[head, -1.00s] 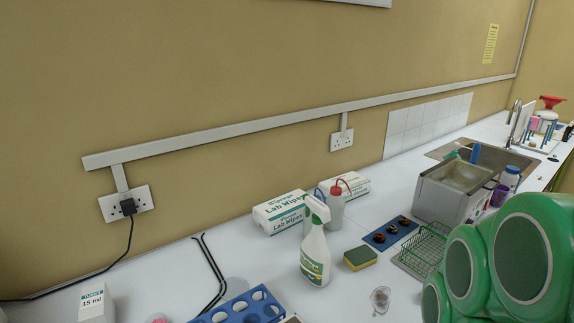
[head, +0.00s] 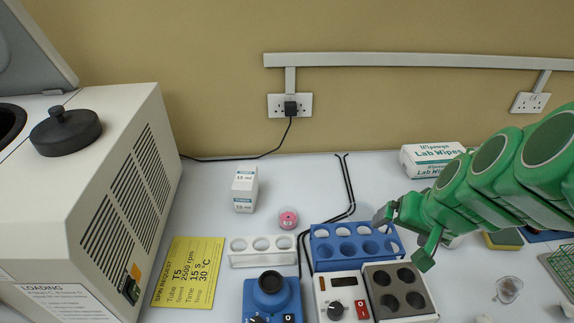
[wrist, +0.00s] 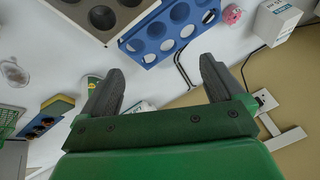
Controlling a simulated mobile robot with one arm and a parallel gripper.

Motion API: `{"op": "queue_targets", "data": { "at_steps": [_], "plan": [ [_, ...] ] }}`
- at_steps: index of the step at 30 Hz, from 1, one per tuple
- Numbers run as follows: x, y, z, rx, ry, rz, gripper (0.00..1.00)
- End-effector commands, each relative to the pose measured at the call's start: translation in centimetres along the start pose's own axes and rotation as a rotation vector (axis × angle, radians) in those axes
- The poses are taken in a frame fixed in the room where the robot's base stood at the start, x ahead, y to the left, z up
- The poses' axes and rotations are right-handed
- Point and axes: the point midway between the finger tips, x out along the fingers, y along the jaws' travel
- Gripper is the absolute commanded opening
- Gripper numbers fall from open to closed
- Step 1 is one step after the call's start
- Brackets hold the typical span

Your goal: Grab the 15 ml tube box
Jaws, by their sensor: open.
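The 15 ml tube box (head: 244,190) is a small white carton with blue-green lettering. It stands upright on the white bench against the back, between the large white machine and the blue rack in the head view. It also shows at the upper right of the wrist view (wrist: 276,22). My gripper (head: 402,232) is open and empty above the bench, to the right of the box and over the right end of the blue rack. In the wrist view its two dark fingers (wrist: 160,85) are spread wide, apart from the box.
A large white machine (head: 130,200) stands left. A yellow note (head: 188,272) lies on the bench. Black cables (head: 350,190) run behind the blue rack.

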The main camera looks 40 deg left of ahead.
Motion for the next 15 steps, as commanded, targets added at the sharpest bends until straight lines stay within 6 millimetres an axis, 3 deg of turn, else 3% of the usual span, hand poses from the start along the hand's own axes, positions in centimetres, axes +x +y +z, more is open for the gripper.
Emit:
{"op": "queue_targets", "data": {
  "at_steps": [6,15],
  "plan": [
    [3.7,-6.2,-4.6,-0.070,0.113,-0.056,0.95],
    [8.5,-14.5,-8.7,-0.134,0.259,-0.094,0.95]
  ]
}}
